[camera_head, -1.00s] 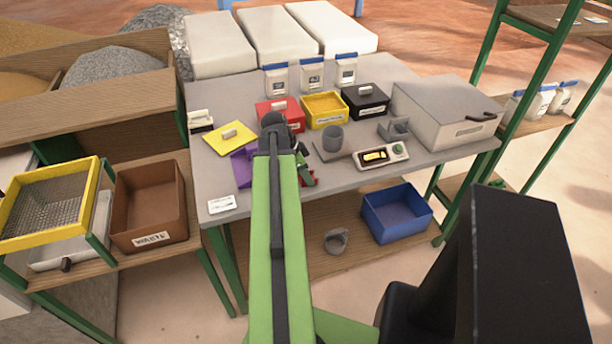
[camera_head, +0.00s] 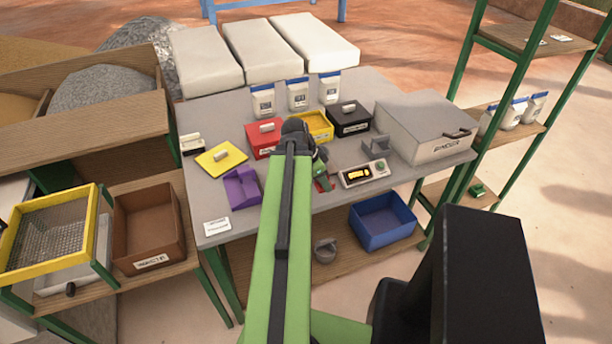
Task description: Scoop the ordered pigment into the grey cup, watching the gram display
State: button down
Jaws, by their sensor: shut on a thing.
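My gripper (camera_head: 321,175) is over the table, just left of the scale's display (camera_head: 357,174). It is shut on a small red thing (camera_head: 325,183), mostly hidden, perhaps a scoop. The display glows yellow; its digits are too small to read. The grey cup is hidden behind my wrist. The yellow box (camera_head: 318,121) stands open with yellow pigment in it; its yellow lid (camera_head: 221,157) lies to the left. A purple scoop-shaped piece (camera_head: 241,188) lies left of my arm.
A grey scoop-shaped piece (camera_head: 377,146) lies behind the display, near a large grey case (camera_head: 425,128). White bags (camera_head: 298,94) line the back. A card (camera_head: 217,226) lies at the front left. A blue bin (camera_head: 382,221) and a grey mug-like thing (camera_head: 325,250) are below.

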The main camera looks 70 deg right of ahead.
jog(key=shift+s+r, duration=0.6)
jog(key=shift+s, duration=0.35)
notch_tip(320, 180, up, 5)
jog(key=p, duration=0.5)
jog(key=shift+r+p, duration=0.1)
jog(key=shift+p, duration=0.25)
